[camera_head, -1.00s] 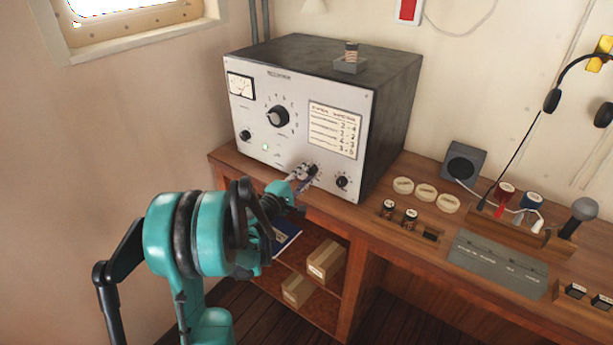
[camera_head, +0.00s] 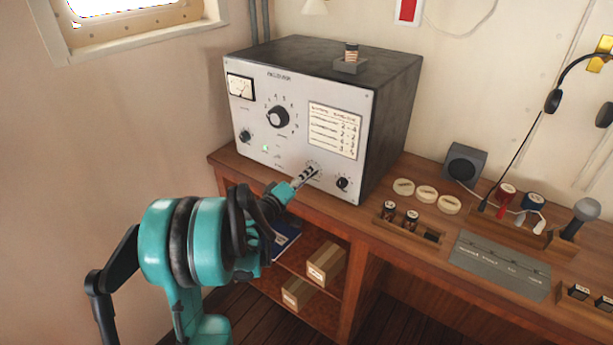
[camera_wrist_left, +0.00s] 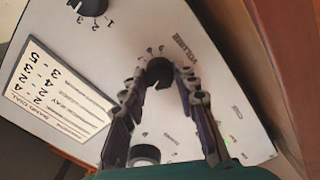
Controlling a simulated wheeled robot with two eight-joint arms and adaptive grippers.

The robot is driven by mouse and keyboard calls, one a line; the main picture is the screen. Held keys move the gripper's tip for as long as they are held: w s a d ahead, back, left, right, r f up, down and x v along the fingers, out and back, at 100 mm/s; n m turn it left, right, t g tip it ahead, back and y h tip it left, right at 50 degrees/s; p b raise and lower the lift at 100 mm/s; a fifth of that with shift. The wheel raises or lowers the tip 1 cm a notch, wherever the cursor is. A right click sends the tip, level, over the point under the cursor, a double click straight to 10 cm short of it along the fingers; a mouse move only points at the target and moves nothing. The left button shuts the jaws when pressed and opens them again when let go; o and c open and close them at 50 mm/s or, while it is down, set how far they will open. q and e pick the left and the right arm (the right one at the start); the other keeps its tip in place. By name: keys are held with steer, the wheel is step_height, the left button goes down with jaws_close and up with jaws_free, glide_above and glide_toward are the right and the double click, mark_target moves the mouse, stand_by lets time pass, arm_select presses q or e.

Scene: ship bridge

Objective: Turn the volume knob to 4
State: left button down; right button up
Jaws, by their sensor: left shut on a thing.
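The radio receiver (camera_head: 290,125) is a box with a pale front panel and dark sides, standing on the wooden desk. In the left wrist view the black volume knob (camera_wrist_left: 158,72) sits beside the printed word VOLUME, with small scale marks around it. My left gripper (camera_head: 311,170) reaches the lower part of the panel. In the wrist view my left gripper (camera_wrist_left: 165,80) has one finger on each side of the volume knob and is shut on it. The fingers mostly hide this knob in the head view. I cannot read its setting. My right gripper is not in view.
A large dial knob (camera_head: 278,117), a small left knob (camera_head: 246,136) and a small right knob (camera_head: 342,183) are on the same panel. A printed card (camera_head: 334,130) is above the gripper.

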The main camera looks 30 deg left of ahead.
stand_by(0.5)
arm_select(q)
steer(key=c, duration=1.1)
jaws_free()
steer(key=shift+c, duration=0.2)
steer(key=s, duration=1.2)
steer(key=shift+a, duration=0.45)
